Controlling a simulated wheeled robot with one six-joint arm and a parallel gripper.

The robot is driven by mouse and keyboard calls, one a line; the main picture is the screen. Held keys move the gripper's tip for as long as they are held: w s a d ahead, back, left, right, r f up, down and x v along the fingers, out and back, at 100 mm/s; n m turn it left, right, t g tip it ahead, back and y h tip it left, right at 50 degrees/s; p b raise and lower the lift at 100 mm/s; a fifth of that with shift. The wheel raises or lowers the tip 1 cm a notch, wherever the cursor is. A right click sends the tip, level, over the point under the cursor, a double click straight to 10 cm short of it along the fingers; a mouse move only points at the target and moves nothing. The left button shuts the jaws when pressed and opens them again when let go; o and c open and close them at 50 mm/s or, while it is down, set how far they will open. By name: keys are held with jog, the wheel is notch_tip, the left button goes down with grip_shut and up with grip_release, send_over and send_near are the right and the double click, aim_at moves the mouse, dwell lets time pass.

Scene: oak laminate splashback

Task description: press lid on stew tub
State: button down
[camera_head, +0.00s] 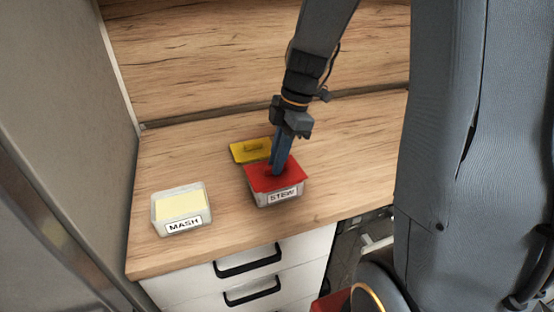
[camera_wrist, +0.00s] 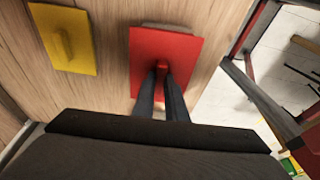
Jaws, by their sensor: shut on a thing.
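The stew tub (camera_head: 281,197) is a clear tub labelled STEW on the counter. A red lid (camera_head: 291,180) lies over its top; I cannot tell whether it is fully seated. In the wrist view the red lid (camera_wrist: 184,48) covers most of the tub, and a pale strip of the tub (camera_wrist: 165,26) shows past its far edge. My gripper (camera_head: 276,172) is above the tub, its fingers pointing down and shut on the lid's handle. In the wrist view the fingertips (camera_wrist: 162,73) close on the red handle.
A yellow lid (camera_head: 249,151) with a handle lies flat behind the stew tub. An open tub labelled MASH (camera_head: 181,209), with pale yellow contents, stands at the left. The wooden counter (camera_head: 350,155) is clear to the right. Drawers are below its front edge.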

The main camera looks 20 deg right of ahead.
dwell(0.4)
jog(key=c, duration=1.2)
grip_release()
jog(key=shift+r, duration=0.1)
jog(key=shift+r+p, duration=2.35)
jog(key=shift+r, duration=1.05)
grip_shut()
